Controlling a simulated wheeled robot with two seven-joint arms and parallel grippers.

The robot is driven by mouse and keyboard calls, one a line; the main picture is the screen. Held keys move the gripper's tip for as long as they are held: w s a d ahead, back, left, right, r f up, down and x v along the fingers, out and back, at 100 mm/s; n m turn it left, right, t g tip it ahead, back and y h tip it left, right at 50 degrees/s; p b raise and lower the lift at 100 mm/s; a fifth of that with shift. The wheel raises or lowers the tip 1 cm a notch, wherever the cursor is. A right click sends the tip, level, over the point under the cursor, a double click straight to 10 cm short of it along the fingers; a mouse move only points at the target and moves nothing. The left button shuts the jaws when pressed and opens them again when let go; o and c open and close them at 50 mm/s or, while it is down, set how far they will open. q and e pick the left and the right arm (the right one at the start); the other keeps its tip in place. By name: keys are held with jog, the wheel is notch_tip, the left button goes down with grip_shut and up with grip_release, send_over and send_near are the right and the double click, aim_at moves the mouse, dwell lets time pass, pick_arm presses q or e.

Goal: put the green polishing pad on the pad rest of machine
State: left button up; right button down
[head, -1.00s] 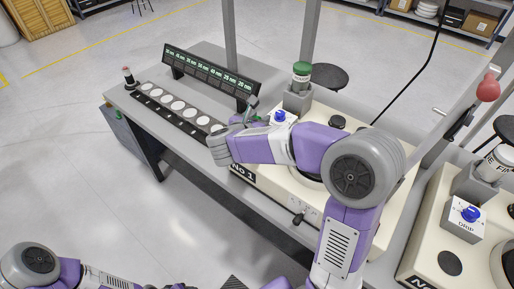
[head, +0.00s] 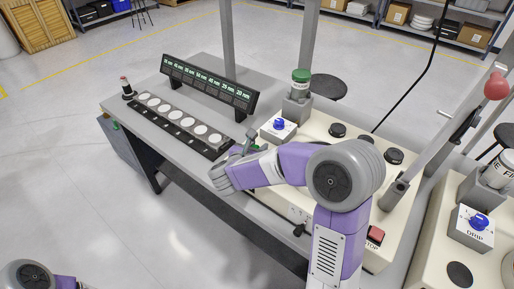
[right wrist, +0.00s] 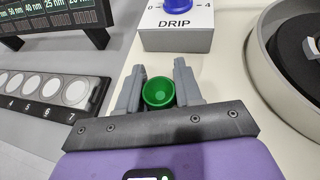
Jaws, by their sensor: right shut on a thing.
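The green polishing pad (right wrist: 158,93) shows in the right wrist view as a round, cup-like green piece between the two grey fingers of my right gripper (right wrist: 158,85), which is shut on it. In the head view the right gripper (head: 246,145) is near the left end of the cream machine (head: 318,126), beside the DRIP box; only a little green shows there. I cannot tell which part of the machine is the pad rest. My left gripper is out of view.
A DRIP box (head: 278,130) with a blue knob and a green-capped bottle (head: 300,84) stand close behind the gripper. A rack of white discs (head: 180,120) and a display board (head: 208,84) are left. A round bowl (right wrist: 300,75) is right in the wrist view.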

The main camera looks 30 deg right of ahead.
jog(key=c, duration=0.8)
grip_release()
jog(key=shift+o, duration=0.2)
jog(key=shift+r+p, duration=0.25)
jog(key=shift+p, duration=0.15)
jog(key=p+v, duration=0.1)
jog(key=v, duration=1.1)
jog(key=shift+f, duration=0.1)
